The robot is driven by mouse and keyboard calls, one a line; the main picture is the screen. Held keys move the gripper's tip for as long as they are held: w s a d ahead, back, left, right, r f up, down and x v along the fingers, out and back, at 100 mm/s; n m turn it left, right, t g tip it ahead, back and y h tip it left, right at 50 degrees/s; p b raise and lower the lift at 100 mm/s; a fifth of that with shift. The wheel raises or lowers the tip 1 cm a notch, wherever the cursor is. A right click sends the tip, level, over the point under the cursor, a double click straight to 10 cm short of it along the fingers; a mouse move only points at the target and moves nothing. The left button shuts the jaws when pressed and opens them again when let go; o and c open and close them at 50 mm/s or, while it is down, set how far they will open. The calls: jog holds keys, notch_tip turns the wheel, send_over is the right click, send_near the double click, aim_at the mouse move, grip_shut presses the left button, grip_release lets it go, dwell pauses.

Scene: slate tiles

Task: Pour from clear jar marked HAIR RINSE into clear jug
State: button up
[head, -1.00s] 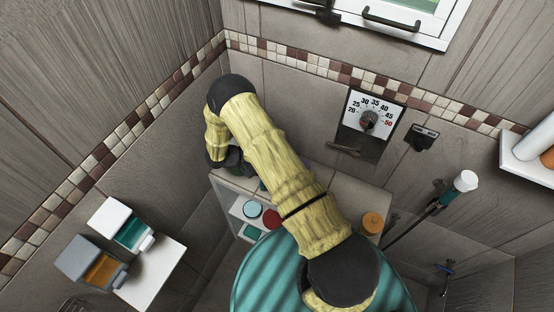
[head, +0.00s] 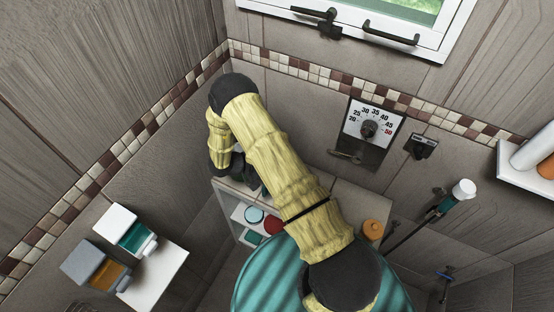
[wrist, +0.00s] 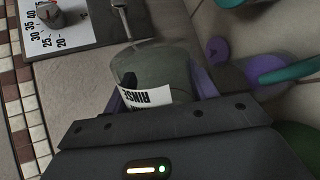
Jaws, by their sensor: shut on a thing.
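The clear jar marked HAIR RINSE (wrist: 158,65) shows in the wrist view; only "RINSE" is readable on its white label (wrist: 148,96). The jar is see-through with a grey-green tint. My gripper (wrist: 160,92) is shut on it, with a purple finger on each side. In the head view my own arm hides most of the gripper and the jar. I cannot make out the clear jug in either view, nor whether any liquid is flowing.
A white shelf unit (head: 234,205) under my arm holds a red-lidded jar (head: 272,224) and others. An orange-lidded container (head: 373,229) stands to the right. A temperature dial (head: 369,129) is on the back wall. Two dispensers (head: 128,232) are at left. A teal round surface (head: 262,280) lies in front.

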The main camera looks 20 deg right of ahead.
jog(key=m+t, duration=0.2)
jog(key=m, duration=0.1)
jog(key=shift+r+t, duration=0.3)
jog(key=shift+r, duration=0.05)
jog(key=m+t+b, duration=0.2)
jog(key=m+b, duration=0.1)
jog(key=shift+r+m, duration=0.25)
jog(key=shift+m, duration=0.05)
jog(key=m+t+b, duration=0.1)
jog(key=b, duration=0.1)
jog(key=m+t+h+b, duration=0.1)
jog(key=m, duration=0.1)
jog(key=shift+r+b, duration=0.25)
jog(key=shift+b, duration=0.15)
jog(key=m+b, duration=0.2)
jog(key=m+t+h+b, duration=0.1)
jog(key=b, duration=0.1)
jog(key=shift+r+m+b, duration=0.3)
jog(key=shift+m+b, duration=0.1)
jog(key=shift+r+m+b, duration=0.1)
jog(key=shift+m+b, duration=0.2)
jog(key=shift+b, duration=0.1)
jog(key=shift+r+h, duration=0.25)
jog(key=shift+h, duration=0.05)
